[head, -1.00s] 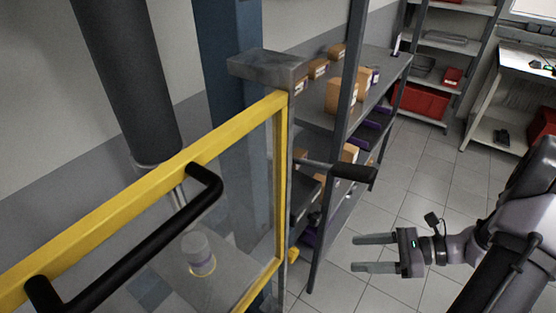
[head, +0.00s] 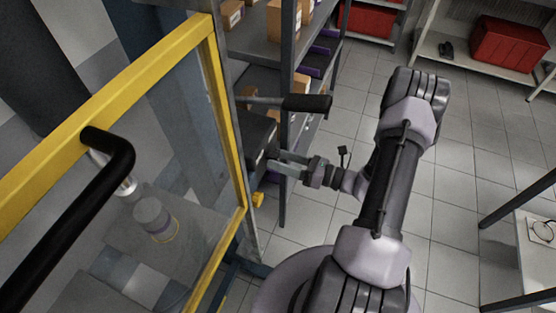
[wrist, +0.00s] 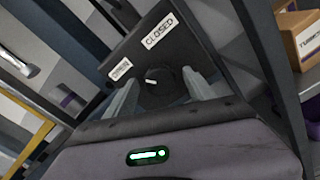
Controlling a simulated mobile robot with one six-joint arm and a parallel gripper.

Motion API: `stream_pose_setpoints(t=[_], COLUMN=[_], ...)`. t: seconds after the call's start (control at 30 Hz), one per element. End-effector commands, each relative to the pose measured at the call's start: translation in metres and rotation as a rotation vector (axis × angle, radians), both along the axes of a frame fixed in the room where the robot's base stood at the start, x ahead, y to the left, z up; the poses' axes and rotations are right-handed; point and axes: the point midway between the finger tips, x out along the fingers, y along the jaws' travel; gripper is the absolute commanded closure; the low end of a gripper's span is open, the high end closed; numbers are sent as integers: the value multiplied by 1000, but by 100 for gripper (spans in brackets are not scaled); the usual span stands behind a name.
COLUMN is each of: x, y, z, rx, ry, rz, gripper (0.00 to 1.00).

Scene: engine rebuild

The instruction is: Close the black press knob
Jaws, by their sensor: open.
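The black press knob (wrist: 160,92) is round with a short white mark on its upper left side. It sits on a dark control box (wrist: 135,48), below a white CLOSED label (wrist: 159,30) and a smaller label (wrist: 120,70) that is hard to read. My gripper (wrist: 163,97) is open, with one finger on each side of the knob; I cannot tell whether they touch it. In the head view my gripper (head: 276,162) is at the face of the dark box (head: 254,130), and the knob cannot be made out there.
A yellow-framed clear guard (head: 228,120) with a black handle (head: 112,160) stands at left. A black-gripped lever (head: 305,103) sticks out above my gripper. Shelves with cardboard boxes (head: 283,18) stand behind. Open tiled floor lies at right.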

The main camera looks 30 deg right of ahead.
Motion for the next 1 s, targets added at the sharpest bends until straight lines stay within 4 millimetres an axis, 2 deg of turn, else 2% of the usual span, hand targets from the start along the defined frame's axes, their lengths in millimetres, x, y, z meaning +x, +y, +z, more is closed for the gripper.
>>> stream_pose_setpoints(t=[0.17,0.43,0.73,1.0], x=[9,10,10,10], y=[8,8,8,8], z=[0,0,0,1], rx=[0,1,1,25], ry=[0,0,1,20], rz=[0,-1,0,0], gripper=[37,39,98,99])
